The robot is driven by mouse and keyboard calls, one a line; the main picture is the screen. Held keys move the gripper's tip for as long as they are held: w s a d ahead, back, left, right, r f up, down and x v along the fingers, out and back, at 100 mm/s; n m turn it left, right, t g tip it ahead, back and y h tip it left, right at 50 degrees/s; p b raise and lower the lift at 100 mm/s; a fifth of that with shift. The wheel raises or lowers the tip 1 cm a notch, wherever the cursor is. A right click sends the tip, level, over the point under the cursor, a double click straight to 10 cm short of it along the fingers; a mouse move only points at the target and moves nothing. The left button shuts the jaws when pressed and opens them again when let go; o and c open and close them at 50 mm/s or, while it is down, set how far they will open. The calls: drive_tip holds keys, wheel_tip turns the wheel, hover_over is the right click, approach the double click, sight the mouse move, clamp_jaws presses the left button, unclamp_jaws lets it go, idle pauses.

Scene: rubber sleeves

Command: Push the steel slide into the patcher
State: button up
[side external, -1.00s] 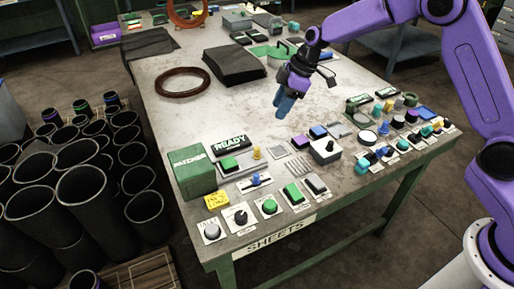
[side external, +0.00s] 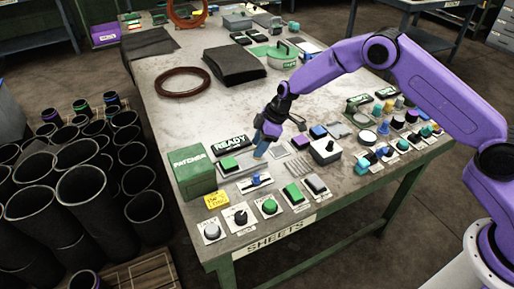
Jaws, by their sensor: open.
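The patcher (side external: 190,181) is a green box with a white name on it, at the near left of the table. The steel slide (side external: 245,166) is a flat grey plate just right of the patcher. A green block (side external: 229,163) sits at its left part, and a yellow knob (side external: 257,154) stands at its right end.
A READY sign (side external: 231,143) stands behind the slide. In front are a blue-knobbed slider (side external: 256,180) and several buttons and dials. The table's middle is clear, with a brown ring (side external: 183,94) further back.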

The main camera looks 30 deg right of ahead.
sight(223, 164)
drive_tip(key=shift+x, duration=0.95)
clamp_jaws()
drive_tip(key=a, duration=1)
drive_tip(key=shift+a+r, duration=0.1)
drive_tip(key=shift+a, duration=0.2)
drive_tip(key=shift+c, duration=0.3)
unclamp_jaws()
drive_tip(key=shift+a, duration=0.1)
drive_tip(key=shift+o, duration=0.3)
